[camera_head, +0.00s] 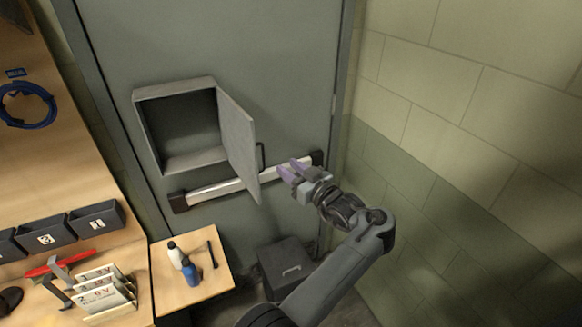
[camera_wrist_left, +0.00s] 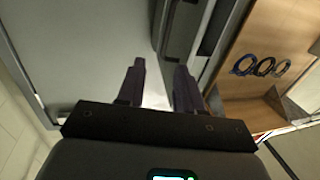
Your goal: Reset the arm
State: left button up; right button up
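My left gripper (camera_head: 291,168) is in front of the large grey door, just right of the swung-open hatch door (camera_head: 238,145). I cannot tell whether it touches the push bar (camera_head: 220,188) behind it. In the left wrist view its two dark fingers (camera_wrist_left: 160,66) stand apart with nothing held between them. My left arm (camera_head: 335,275) reaches up from the bottom of the head view. My right gripper is in neither view.
The wall box (camera_head: 175,128) is open and looks empty. A small wooden table (camera_head: 165,290) holds a white bottle (camera_head: 175,255), a blue bottle (camera_head: 192,272) and a dark tool (camera_head: 212,254). A dark box (camera_head: 285,262) stands on the floor. A brick wall (camera_head: 470,120) is at right.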

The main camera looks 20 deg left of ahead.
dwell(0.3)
pick_arm(q)
jog(key=a+f+m+t+h+p, duration=0.1)
jog(key=a+f+h, duration=0.15)
jog(key=f, duration=0.45)
jog(key=a+f+m+h+p, duration=0.1)
jog(key=a+f+h, duration=0.15)
jog(key=f, duration=0.55)
jog(key=s+f+m+h+p, duration=0.2)
jog(key=s+f+h, duration=0.3)
jog(key=s+f, duration=0.15)
jog(key=s+d+m+g+h+p, duration=0.1)
jog(key=s+d+m+g+h, duration=0.1)
jog(key=s, duration=1)
jog(key=s+d+r+m+g+h+p, duration=0.1)
jog(key=s+m, duration=0.4)
jog(key=s, duration=0.7)
jog(key=s+d+r+m+g+h+p, duration=0.1)
jog(key=s+d+m+g+h+p, duration=0.1)
jog(key=s, duration=1)
jog(key=d+m+h, duration=0.1)
jog(key=d, duration=0.1)
jog(key=shift+s+d+m+g, duration=0.25)
jog(key=shift+d+m+g, duration=0.05)
jog(key=shift+d+m, duration=0.1)
